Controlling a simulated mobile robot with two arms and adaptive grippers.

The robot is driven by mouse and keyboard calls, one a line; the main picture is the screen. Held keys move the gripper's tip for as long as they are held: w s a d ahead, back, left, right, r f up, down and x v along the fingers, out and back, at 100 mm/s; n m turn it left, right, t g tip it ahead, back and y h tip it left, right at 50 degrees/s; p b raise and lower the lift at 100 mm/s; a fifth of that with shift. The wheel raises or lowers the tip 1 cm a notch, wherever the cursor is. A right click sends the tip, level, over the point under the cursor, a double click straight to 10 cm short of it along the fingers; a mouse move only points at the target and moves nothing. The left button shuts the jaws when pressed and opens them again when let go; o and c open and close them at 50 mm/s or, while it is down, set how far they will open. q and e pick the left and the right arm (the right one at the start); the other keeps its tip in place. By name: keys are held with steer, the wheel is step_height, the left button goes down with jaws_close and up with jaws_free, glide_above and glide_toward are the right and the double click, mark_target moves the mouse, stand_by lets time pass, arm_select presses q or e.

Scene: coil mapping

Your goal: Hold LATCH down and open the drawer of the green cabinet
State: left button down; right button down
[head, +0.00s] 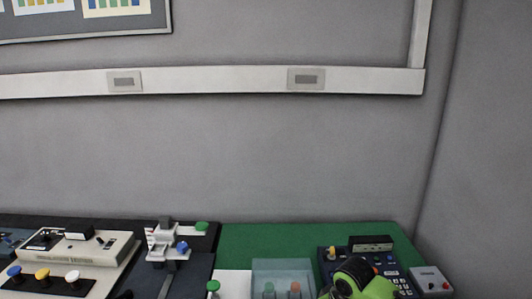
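I cannot make out a green cabinet, its drawer or anything readable as LATCH in the head view. Several control devices stand along the bottom edge, and their labels are too small to read. A small grey box (431,280) with a red button is at the far right. A dark blue panel (327,265) with several coloured buttons is left of it. A lime-green and black rounded part covers some of this panel at the bottom edge; I cannot tell whether it belongs to my arm. Neither gripper can be made out.
A green work surface (290,238) lies at the lower right. A translucent bluish box (283,268) stands on it. A beige console (112,250) and a white device with a blue knob (167,241) are to the left. A grey wall (230,160) rises behind.

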stand_by(0.9)
steer(key=c, duration=2.2)
jaws_free()
steer(key=shift+o, duration=0.2)
